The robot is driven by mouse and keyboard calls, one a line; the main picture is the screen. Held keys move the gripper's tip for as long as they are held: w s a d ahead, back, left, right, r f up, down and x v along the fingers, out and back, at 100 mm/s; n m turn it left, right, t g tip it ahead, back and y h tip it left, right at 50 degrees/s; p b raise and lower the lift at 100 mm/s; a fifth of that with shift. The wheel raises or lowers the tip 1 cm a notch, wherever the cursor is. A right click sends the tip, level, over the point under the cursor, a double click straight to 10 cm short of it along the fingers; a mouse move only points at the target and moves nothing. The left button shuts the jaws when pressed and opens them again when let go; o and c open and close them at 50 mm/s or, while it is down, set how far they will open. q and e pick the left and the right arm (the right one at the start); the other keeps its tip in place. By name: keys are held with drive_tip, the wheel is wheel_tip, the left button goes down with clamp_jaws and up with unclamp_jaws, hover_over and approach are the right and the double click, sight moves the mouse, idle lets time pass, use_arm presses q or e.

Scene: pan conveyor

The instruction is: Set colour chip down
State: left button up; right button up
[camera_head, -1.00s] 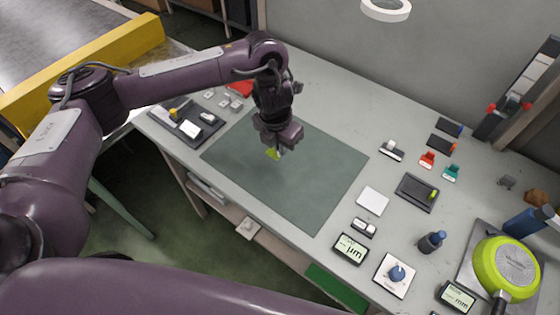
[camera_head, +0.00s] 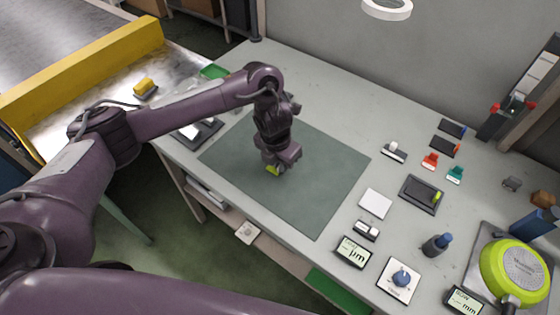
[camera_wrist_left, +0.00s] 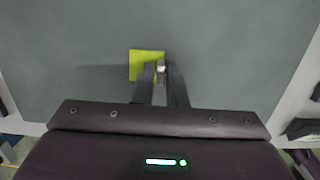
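The colour chip (camera_head: 272,170) is a small lime-green square at the tips of my left gripper (camera_head: 275,166), low over the dark green mat (camera_head: 325,185). In the left wrist view the chip (camera_wrist_left: 143,62) shows just beyond and left of the fingertips (camera_wrist_left: 161,68), which are close together at its right side. The left gripper looks shut on the chip. I cannot tell whether the chip touches the mat. My right gripper is in neither view.
The mat around the chip is bare. Right of it are a white square (camera_head: 376,204), a dark tray (camera_head: 421,194) and a display (camera_head: 352,251). A green pan (camera_head: 516,270) stands far right. A yellow block (camera_head: 145,86) lies on the metal surface at left.

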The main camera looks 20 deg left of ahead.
sight(277, 174)
use_arm(q)
drive_tip(key=o, duration=0.3)
drive_tip(key=shift+r, duration=0.15)
drive_tip(key=shift+r+p, duration=0.3)
drive_tip(key=shift+r, duration=0.1)
wheel_tip(277, 174, up, 11)
drive_tip(key=s+p, duration=0.1)
drive_tip(key=p, duration=0.1)
drive_tip(key=shift+s+a, duration=0.2)
drive_tip(key=shift+a, duration=0.05)
drive_tip(key=shift+p, duration=0.3)
